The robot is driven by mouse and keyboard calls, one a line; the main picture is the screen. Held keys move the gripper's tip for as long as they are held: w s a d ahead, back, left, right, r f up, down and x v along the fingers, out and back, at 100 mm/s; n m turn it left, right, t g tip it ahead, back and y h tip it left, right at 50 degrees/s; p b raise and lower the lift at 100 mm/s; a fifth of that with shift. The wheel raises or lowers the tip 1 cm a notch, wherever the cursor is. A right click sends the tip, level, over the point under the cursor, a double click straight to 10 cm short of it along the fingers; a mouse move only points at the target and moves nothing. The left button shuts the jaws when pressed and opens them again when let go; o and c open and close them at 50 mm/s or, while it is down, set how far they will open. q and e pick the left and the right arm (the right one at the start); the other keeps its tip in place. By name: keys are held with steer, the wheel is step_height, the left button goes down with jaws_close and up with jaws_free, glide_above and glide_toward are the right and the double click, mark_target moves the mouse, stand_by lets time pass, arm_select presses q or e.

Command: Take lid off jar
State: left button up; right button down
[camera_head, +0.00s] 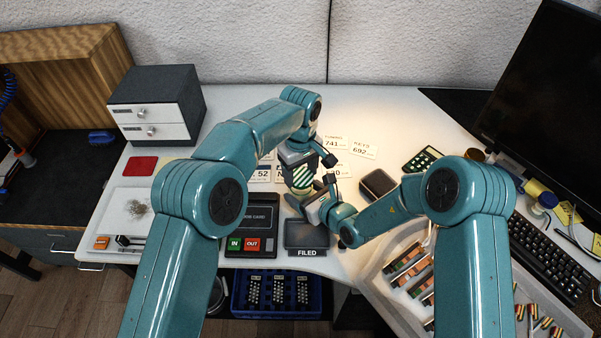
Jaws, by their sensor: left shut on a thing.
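The small jar with green and white stripes (300,177) is at the middle of the desk, partly hidden by both grippers. My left gripper (302,165) reaches down over it from above and is shut on its top, where the lid is. The lid itself is mostly hidden, and I cannot tell whether it is apart from the jar. My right gripper (315,194) is low, right beside the jar's lower part, with its fingers pointing toward it. I cannot tell whether the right fingers touch or grip the jar.
A dark tray marked FILED (306,236) and a card device with IN and OUT buttons (251,215) stand in front. A dark box (377,184) and calculator (422,159) are to the right. A parts tray (375,268) is front right; a drawer cabinet (157,103) stands back left.

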mark_target(300, 176)
arm_select(q)
steer(key=shift+r, duration=2)
arm_select(e)
jaws_free()
